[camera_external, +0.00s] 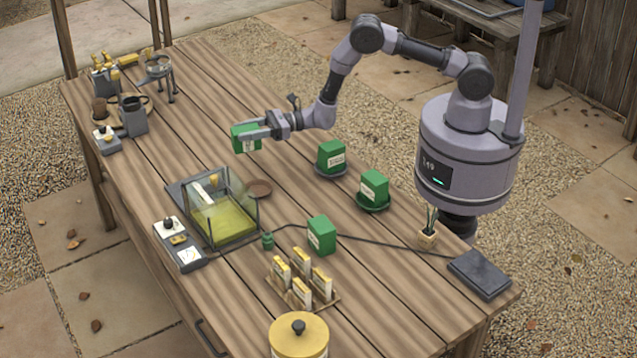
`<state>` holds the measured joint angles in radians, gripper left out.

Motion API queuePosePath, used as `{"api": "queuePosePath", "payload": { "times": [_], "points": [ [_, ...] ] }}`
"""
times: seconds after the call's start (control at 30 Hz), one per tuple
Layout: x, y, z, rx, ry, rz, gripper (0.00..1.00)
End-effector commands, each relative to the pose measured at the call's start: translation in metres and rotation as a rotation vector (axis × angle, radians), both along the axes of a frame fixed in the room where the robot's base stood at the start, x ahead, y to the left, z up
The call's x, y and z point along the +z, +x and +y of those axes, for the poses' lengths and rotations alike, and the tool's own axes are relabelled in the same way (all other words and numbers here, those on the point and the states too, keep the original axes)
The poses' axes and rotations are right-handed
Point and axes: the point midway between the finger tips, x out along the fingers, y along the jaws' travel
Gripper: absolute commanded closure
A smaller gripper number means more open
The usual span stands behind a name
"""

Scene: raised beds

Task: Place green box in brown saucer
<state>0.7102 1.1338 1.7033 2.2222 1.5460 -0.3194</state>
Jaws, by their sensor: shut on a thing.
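My gripper (262,132) is shut on a green box (242,143) with a pale label, held over the far middle of the table. The brown saucer (260,188) lies on the table beside the glass case, below and a little right of the held box in the picture. It looks empty, and its left part is partly behind the glass. Another green box (331,155) stands in a dark grey-blue saucer (330,173). A green box (374,186) stands in a dark green saucer (373,205). One more green box (322,236) stands on the bare table.
A glass case (222,222) with a yellow-green floor stands left of the brown saucer. A black cable (350,240) crosses the table to a dark flat pad (480,272). A rack of yellow-white packets (302,278) and a yellow lidded pot (298,338) stand at the front.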

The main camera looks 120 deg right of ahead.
Motion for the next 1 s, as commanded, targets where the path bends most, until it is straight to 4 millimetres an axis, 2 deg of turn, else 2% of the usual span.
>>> {"api": "queuePosePath", "payload": {
  "times": [0.07,0.2,0.27,0.33,0.47,0.63,0.8,0.9,1.0],
  "points": [
    [0.010,0.000,0.000,0.000,0.000,0.001,1.00],
    [0.012,0.000,0.006,0.017,0.001,0.002,1.00],
    [0.011,0.001,0.017,0.052,0.001,0.002,1.00],
    [0.009,0.001,0.039,0.119,0.003,0.002,1.00],
    [0.007,-0.003,0.098,0.300,0.002,0.003,1.00],
    [0.007,-0.027,0.190,0.587,0.005,0.002,1.00],
    [0.013,-0.077,0.283,0.902,0.003,0.001,1.00],
    [0.019,-0.109,0.323,1.052,0.002,0.001,1.00],
    [0.024,-0.132,0.347,1.150,0.001,0.001,1.00]
  ]
}}
